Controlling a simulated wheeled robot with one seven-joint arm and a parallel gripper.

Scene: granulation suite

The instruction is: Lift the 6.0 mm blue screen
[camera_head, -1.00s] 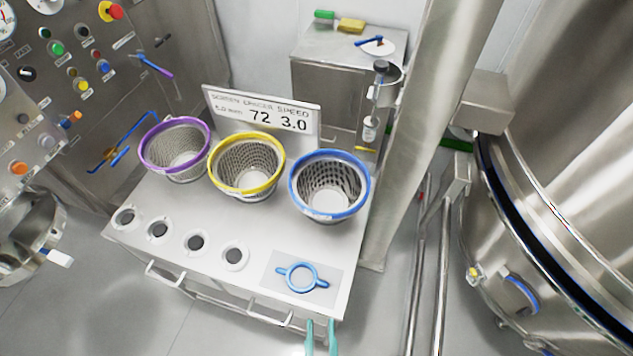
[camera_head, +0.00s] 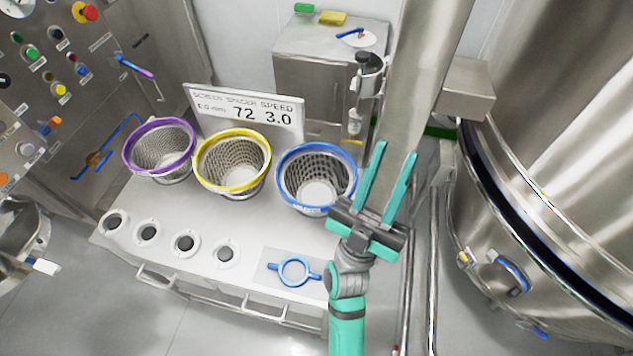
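The blue-rimmed screen (camera_head: 317,177) is a metal mesh basket with large holes. It stands upright at the right end of the white cart's top (camera_head: 200,212). My gripper (camera_head: 388,165) has two teal fingers, spread apart with nothing between them. It is just right of the blue screen in the picture, its fingers pointing up past the cart's right edge. The palm overlaps the picture near the screen's lower right; I cannot tell whether they touch. A yellow-rimmed screen (camera_head: 232,163) and a purple-rimmed screen (camera_head: 159,150) stand to the left.
A sign (camera_head: 246,115) reading "72 3.0" stands behind the screens. A blue two-handled ring (camera_head: 294,271) lies on a grey mat in front. A steel column (camera_head: 420,70) and a large steel vessel (camera_head: 560,190) stand right.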

